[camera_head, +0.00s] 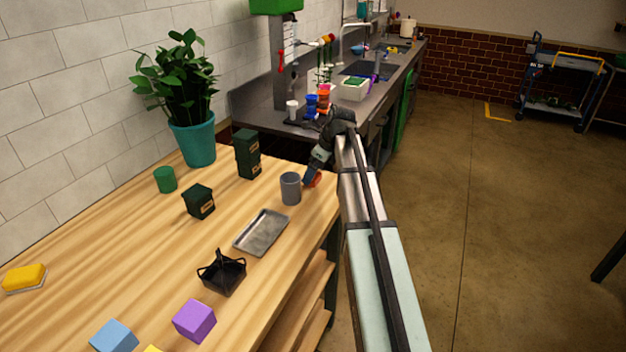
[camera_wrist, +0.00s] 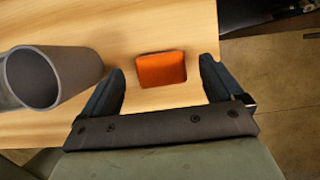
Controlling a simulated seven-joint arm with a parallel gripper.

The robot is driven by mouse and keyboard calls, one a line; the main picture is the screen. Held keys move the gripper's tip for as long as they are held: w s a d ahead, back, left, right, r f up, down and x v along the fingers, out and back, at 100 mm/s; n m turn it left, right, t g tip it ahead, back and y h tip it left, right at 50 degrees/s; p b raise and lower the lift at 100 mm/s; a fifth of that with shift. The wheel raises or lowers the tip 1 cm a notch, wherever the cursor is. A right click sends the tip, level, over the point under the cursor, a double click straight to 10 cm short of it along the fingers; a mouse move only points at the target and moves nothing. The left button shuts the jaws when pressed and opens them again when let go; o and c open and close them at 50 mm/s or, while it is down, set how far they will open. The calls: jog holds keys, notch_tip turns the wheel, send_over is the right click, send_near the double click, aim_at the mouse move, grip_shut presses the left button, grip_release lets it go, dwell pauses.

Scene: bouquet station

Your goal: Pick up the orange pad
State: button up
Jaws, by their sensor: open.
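In the wrist view the orange pad (camera_wrist: 161,68) lies flat on the wooden table near its edge. My gripper (camera_wrist: 161,76) is open, with one dark finger on each side of the pad and a gap to both. It does not hold the pad. In the head view a small part of the orange pad (camera_head: 316,180) shows beside my gripper (camera_head: 311,178), at the far right corner of the table; my arm hides much of that spot.
A grey cup (camera_head: 290,188) stands close to the left of my gripper, also in the wrist view (camera_wrist: 45,78). A metal tray (camera_head: 261,232), a black basket (camera_head: 222,273) and dark green boxes (camera_head: 248,153) stand nearby. The table edge is just to the right.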

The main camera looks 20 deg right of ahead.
jog(key=shift+x, duration=0.8)
jog(key=shift+c, duration=0.4)
jog(key=c, duration=1.1)
jog(key=shift+o, duration=0.2)
jog(key=shift+r, duration=0.1)
